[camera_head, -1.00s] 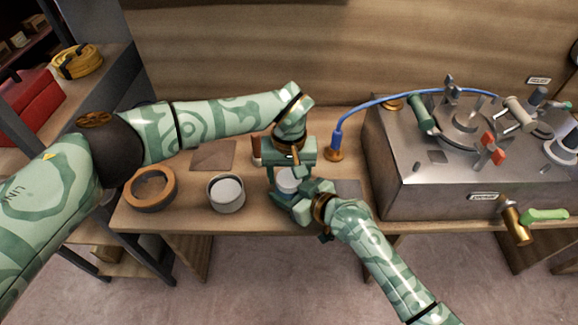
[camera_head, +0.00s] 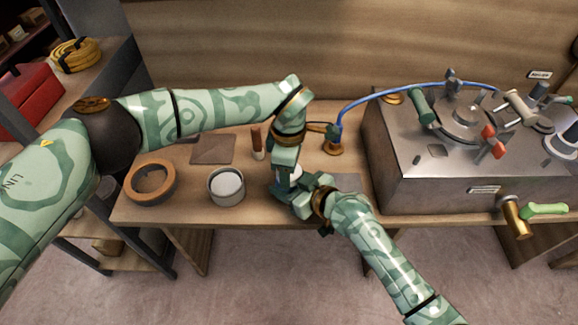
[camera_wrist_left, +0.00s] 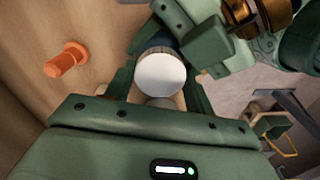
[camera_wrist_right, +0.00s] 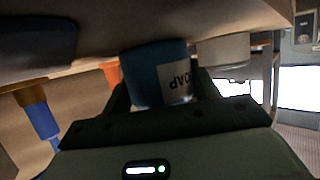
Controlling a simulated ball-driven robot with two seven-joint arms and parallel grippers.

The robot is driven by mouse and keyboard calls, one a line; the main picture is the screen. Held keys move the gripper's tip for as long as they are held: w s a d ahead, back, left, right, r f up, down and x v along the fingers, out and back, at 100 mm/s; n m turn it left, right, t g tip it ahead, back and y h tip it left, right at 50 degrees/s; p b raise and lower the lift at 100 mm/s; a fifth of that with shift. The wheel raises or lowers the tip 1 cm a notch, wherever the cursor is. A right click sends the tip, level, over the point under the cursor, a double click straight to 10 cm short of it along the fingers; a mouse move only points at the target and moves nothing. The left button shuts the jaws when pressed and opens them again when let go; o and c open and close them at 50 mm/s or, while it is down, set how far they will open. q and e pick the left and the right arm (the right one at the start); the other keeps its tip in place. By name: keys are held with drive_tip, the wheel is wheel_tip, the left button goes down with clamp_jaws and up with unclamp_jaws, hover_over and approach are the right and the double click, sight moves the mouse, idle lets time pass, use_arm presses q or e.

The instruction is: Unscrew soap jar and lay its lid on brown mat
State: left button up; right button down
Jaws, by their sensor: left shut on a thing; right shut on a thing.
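The soap jar (camera_wrist_right: 158,72) is blue with a white label reading "SOAP", and stands between the fingers of my right gripper (camera_wrist_right: 160,92). Its white lid (camera_wrist_left: 160,74) sits between the fingers of my left gripper (camera_wrist_left: 160,85), which is shut on it from above. In the head view my left gripper (camera_head: 284,170) is over the jar and my right gripper (camera_head: 296,195) holds it from the front right; together they hide most of it. The lid appears to be on the jar. The brown mat (camera_head: 213,148) lies bare on the bench, left of the grippers.
A grey tin (camera_head: 227,187) and an orange-brown ring (camera_head: 150,182) stand on the bench to the left. A blue hose (camera_head: 338,124) and a metal console (camera_head: 430,185) are to the right.

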use_arm(q)
drive_tip(key=shift+n, duration=0.9)
drive_tip(key=o, duration=1.1)
drive_tip(key=shift+c, duration=0.2)
